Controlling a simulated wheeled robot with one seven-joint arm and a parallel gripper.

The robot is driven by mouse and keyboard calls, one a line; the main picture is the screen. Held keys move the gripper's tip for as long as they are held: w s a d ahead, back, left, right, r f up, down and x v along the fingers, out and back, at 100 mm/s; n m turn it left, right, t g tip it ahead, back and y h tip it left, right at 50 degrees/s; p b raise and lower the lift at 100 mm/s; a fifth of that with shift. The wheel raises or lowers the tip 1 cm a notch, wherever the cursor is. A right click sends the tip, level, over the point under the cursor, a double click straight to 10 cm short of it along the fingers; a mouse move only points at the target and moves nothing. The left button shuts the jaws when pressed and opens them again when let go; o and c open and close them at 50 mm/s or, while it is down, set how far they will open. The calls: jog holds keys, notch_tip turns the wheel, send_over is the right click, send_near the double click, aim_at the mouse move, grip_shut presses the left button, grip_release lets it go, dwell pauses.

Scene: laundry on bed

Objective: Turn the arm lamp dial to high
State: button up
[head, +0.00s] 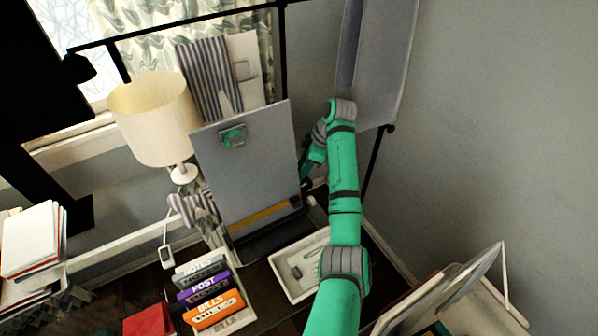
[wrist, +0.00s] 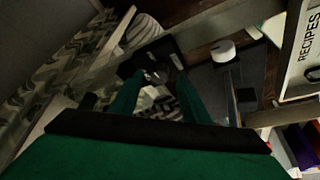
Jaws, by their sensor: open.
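A black jointed arm, apparently the arm lamp (head: 180,27), runs across the top left of the head view and ends in a small dark head. My gripper (head: 307,182) reaches down behind the right edge of a grey clipboard (head: 245,170), which partly hides it. In the wrist view my gripper (wrist: 156,72) is open, its two green fingers ending beside a dark base with a small greyish part between the tips. I cannot tell whether that part is the dial or whether the fingers touch it. The dial's setting is not readable.
A cream-shaded table lamp (head: 155,115) stands left of the clipboard. A white tray (head: 292,285) and labelled boxes (head: 213,308) lie in front. A white round object (wrist: 223,51) sits right of the fingers. A grey wall (head: 500,130) bounds the right.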

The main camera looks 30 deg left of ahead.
jog(key=shift+x, duration=0.95)
jog(key=c, duration=1)
jog(key=shift+s+m+t, duration=0.1)
jog(key=shift+m+t, duration=0.8)
jog(key=shift+m, duration=1.4)
jog(key=shift+c, duration=0.2)
jog(key=o, duration=1)
jog(key=shift+o, duration=0.2)
jog(key=v, duration=1)
jog(key=shift+d+r, duration=0.3)
